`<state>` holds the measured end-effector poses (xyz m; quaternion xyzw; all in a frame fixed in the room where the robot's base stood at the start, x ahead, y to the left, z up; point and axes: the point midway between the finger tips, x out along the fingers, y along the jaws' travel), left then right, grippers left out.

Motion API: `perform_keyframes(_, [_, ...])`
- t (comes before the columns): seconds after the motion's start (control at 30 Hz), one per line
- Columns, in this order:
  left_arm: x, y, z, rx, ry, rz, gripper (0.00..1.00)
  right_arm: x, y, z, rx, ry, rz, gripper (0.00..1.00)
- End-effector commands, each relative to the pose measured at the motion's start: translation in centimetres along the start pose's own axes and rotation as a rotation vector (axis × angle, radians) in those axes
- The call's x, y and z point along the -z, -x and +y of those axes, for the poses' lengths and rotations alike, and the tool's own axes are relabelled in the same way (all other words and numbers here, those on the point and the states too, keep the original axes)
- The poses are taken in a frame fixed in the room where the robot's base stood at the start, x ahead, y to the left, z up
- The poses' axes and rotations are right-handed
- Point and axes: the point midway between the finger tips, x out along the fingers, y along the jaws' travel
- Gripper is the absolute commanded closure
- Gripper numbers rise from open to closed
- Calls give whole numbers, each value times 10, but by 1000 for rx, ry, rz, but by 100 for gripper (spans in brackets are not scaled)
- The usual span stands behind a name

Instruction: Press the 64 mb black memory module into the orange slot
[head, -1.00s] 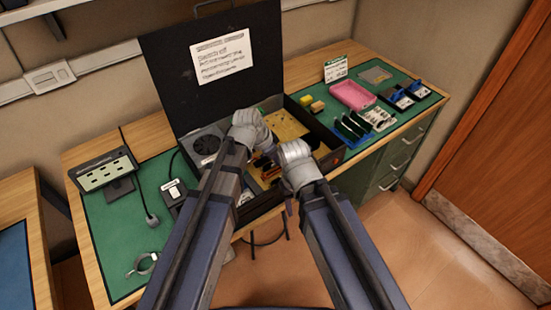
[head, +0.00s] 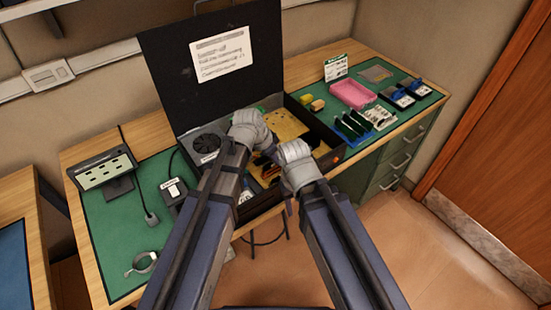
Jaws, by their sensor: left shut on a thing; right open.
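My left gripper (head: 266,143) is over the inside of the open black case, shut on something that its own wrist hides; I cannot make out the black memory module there. My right gripper (head: 279,160) is close beside it, lower and to the right, also over the case; it is open, though its fingertips are hard to see. Inside the case is a yellow board (head: 287,126). Dark and orange slot-like parts (head: 262,164) show between the arms, partly covered, so I cannot tell whether a module sits in the orange slot.
The case lid (head: 212,85) stands up behind with a white sheet on it. To the right are a pink tray (head: 353,94), a rack of dark modules (head: 352,127) and small blue-and-black items (head: 397,97). A small display (head: 103,172) and a black switch box (head: 174,192) stand left.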

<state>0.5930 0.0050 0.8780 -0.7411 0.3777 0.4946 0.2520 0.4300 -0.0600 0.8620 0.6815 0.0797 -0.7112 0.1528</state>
Motion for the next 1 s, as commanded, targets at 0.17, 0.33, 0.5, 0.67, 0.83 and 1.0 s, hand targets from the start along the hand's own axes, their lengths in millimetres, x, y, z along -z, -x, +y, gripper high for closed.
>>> perform_keyframes(0.17, [-1, -3, 0, 0, 0, 0, 100, 0, -3, 0, 0, 0, 0, 50])
perform_keyframes(0.33, [-2, -5, 0, 0, 0, 0, 100, 0, -6, 0, 0, 0, 0, 50])
perform_keyframes(0.5, [-3, -8, 0, 0, 0, 0, 100, 0, -8, -1, 0, 0, 0, 50])
perform_keyframes(0.67, [-4, -10, 0, 0, 0, 0, 100, 1, -10, -1, 0, 0, 0, 50])
perform_keyframes(0.83, [-5, -12, 0, 0, 0, 0, 100, 1, -13, -1, 0, 0, 0, 50])
perform_keyframes(1.0, [-6, -14, 0, 0, 0, 0, 100, 1, -15, -2, 0, 0, 0, 50])
